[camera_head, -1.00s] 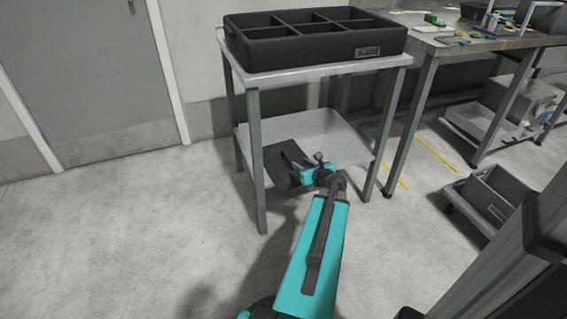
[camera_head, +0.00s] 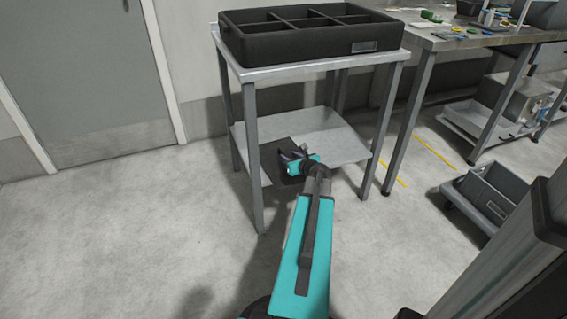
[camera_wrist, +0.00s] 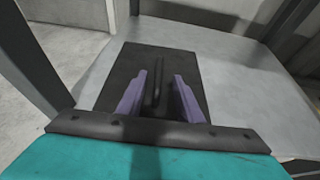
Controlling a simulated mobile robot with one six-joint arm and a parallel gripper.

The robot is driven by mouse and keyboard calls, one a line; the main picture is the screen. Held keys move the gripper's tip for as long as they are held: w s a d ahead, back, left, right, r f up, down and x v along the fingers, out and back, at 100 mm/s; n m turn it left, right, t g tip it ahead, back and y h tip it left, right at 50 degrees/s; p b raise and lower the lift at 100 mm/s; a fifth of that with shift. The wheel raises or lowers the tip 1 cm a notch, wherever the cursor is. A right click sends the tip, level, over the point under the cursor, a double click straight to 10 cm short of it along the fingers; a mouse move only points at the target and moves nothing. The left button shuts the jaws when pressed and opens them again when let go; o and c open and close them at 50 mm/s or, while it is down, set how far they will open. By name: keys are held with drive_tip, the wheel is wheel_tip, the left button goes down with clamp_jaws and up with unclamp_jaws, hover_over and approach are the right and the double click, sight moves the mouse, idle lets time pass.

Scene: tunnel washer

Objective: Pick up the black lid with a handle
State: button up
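The black lid (camera_wrist: 120,62) lies flat on the lower shelf of a metal stand, toward the shelf's left side. Its bar handle (camera_wrist: 158,75) stands up near the middle of the lid. In the wrist view my gripper (camera_wrist: 166,80) is open, with one purple finger on each side of the handle. I cannot tell whether the fingers touch the lid. In the head view my gripper (camera_head: 288,156) is over the lid (camera_head: 272,165), which is partly hidden by my gripper and wrist.
The lower shelf (camera_head: 335,145) is bare to the right of the lid. The stand's legs (camera_head: 254,170) and top (camera_head: 310,66) frame the space around my arm. A black divided crate (camera_head: 305,45) sits on top. A grey bin on a dolly (camera_head: 490,195) stands at right.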

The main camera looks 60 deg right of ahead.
sight(284, 153)
drive_tip(key=shift+w+d+f, duration=0.1)
drive_tip(key=shift+w+d, duration=0.05)
drive_tip(key=shift+w, duration=0.1)
drive_tip(key=shift+b+x, duration=1.15)
drive_tip(key=shift+x, duration=0.75)
drive_tip(key=shift+w+d+f, duration=0.25)
drive_tip(key=shift+w+f, duration=0.05)
drive_tip(key=shift+w, duration=0.25)
clamp_jaws()
